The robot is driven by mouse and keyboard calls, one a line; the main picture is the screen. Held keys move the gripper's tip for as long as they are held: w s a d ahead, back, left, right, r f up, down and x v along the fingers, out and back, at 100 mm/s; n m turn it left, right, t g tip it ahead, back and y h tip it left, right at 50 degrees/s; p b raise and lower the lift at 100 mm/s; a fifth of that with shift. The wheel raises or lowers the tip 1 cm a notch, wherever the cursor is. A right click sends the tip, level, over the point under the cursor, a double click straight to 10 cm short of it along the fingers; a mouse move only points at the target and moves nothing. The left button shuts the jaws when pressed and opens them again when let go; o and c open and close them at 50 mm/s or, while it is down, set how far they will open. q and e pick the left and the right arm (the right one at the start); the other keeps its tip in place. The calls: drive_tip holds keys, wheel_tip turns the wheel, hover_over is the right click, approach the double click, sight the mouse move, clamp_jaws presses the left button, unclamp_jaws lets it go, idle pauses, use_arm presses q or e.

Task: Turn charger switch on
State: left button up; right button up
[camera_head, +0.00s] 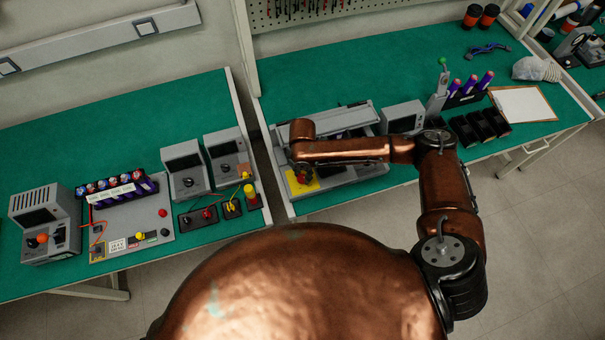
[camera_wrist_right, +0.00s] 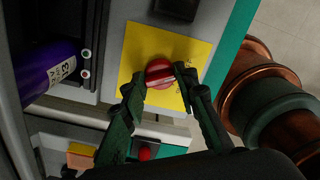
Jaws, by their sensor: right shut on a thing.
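The charger (camera_head: 345,170) is a grey box on the green bench in the head view, in front of my right arm. Its switch is a red round knob (camera_wrist_right: 158,74) on a yellow plate (camera_wrist_right: 130,62), plain in the right wrist view. The red knob also shows in the head view (camera_head: 302,178), partly covered by my arm. My right gripper (camera_wrist_right: 159,80) has its two dark fingers on either side of the knob, shut on it. In the head view the right gripper is mostly hidden under the copper arm. My left gripper is not in view.
A purple cell (camera_wrist_right: 48,72) lies in the charger beside the plate. A gap separates the two benches. Grey testers and red and yellow buttons (camera_head: 248,193) stand on the left bench; a black stand (camera_head: 480,127) and a clipboard (camera_head: 522,104) are to the right.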

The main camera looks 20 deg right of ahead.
drive_tip(key=shift+r+m+p, duration=0.15)
drive_tip(key=shift+m+p, duration=0.15)
drive_tip(key=shift+p, duration=0.3)
drive_tip(key=m+p, duration=0.8)
drive_tip(key=p, duration=0.3)
drive_tip(key=shift+r, duration=0.1)
drive_tip(key=shift+f+m+p, duration=0.2)
drive_tip(key=shift+m+p, duration=1.35)
drive_tip(key=shift+m, duration=0.15)
drive_tip(key=o, duration=1.2)
drive_tip(key=shift+c, duration=0.2)
